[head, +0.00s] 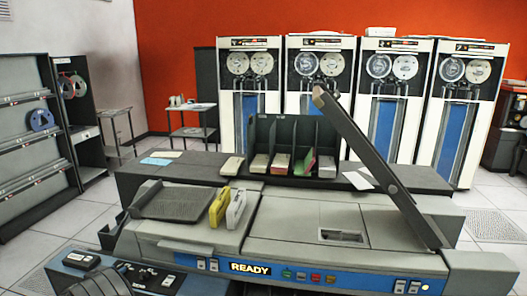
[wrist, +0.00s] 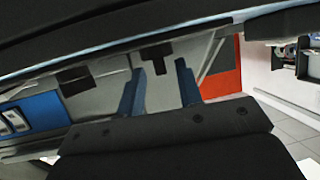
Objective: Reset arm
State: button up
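My gripper (wrist: 161,66) shows in the wrist view as two blue fingers standing apart, with no held object seen between them. I cannot make it out in the head view. Past the fingers lie pale grey surfaces and dark patches that I cannot name. In the head view, a long dark grey bar (head: 375,160) slants from upper left to lower right over the right part of the grey card machine (head: 285,222). I cannot tell whether the bar is part of the machine. The machine's blue front panel (head: 340,277) carries a lit READY sign.
A yellow clip-like piece (head: 219,207) and a pale one (head: 236,208) stand beside a dark ribbed tray (head: 178,203). Behind is a dark rack (head: 328,134) with several coloured card stacks. White tape cabinets (head: 335,150) line the orange wall.

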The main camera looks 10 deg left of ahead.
jog(key=shift+w+d+n+g+y, duration=0.15)
jog(key=shift+n+g+y, duration=0.1)
jog(key=shift+n+y, duration=0.45)
jog(key=shift+s+d+n+g+y, duration=0.1)
jog(key=shift+d+n+g+y, duration=0.1)
jog(key=shift+n+y, duration=0.5)
jog(key=shift+w+d+n+g+y, duration=0.15)
jog(key=shift+n+g+y, duration=0.1)
jog(key=shift+n+y, duration=0.75)
jog(key=shift+y, duration=0.1)
jog(key=shift+w+d+n+g+y, duration=0.1)
jog(key=shift+d+n+g+y, duration=0.1)
jog(key=shift+n+g+y, duration=0.5)
jog(key=shift+w+d+n+g+y, duration=0.1)
jog(key=shift+d+n+g+y, duration=0.05)
jog(key=shift+n+g+y, duration=0.5)
jog(key=shift+s+d+r, duration=0.1)
jog(key=shift+s+d, duration=0.1)
jog(key=shift+s, duration=0.05)
jog(key=shift+w+a, duration=0.25)
jog(key=shift+t, duration=0.25)
jog(key=shift+s+a+m+t+h, duration=0.2)
jog(key=shift+m+t+h, duration=0.4)
jog(key=shift+m+h, duration=0.25)
jog(key=shift+s+a+m+t+h, duration=0.1)
jog(key=shift+a+m+t+h, duration=0.05)
jog(key=shift+m+t+h, duration=0.65)
